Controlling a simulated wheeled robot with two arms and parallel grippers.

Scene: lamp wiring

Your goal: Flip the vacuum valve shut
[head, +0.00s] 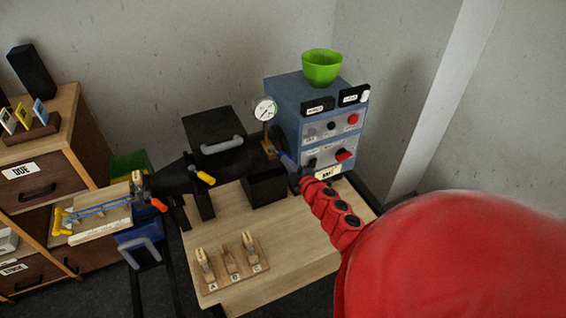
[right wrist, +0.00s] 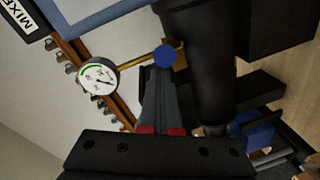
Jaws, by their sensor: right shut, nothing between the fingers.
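The vacuum valve is a brass fitting (head: 268,148) below the round gauge (head: 264,109), at the end of the black tube and beside the blue cabinet. In the right wrist view a blue round knob (right wrist: 165,56) sits by the brass fitting, just beyond my fingertips. My right gripper (head: 291,168) is shut and empty, with its tips at the knob. I cannot tell whether they touch it. In the right wrist view the closed grey fingers (right wrist: 162,92) point at the knob. The lever's exact angle is hard to tell. My left gripper is not in view.
The blue cabinet (head: 285,95) with red knobs stands just behind the valve, a green bowl (head: 322,68) on top. The black tube (head: 240,160) runs left from it. A wooden rack (head: 233,268) stands on the table's front. The table's front right is clear.

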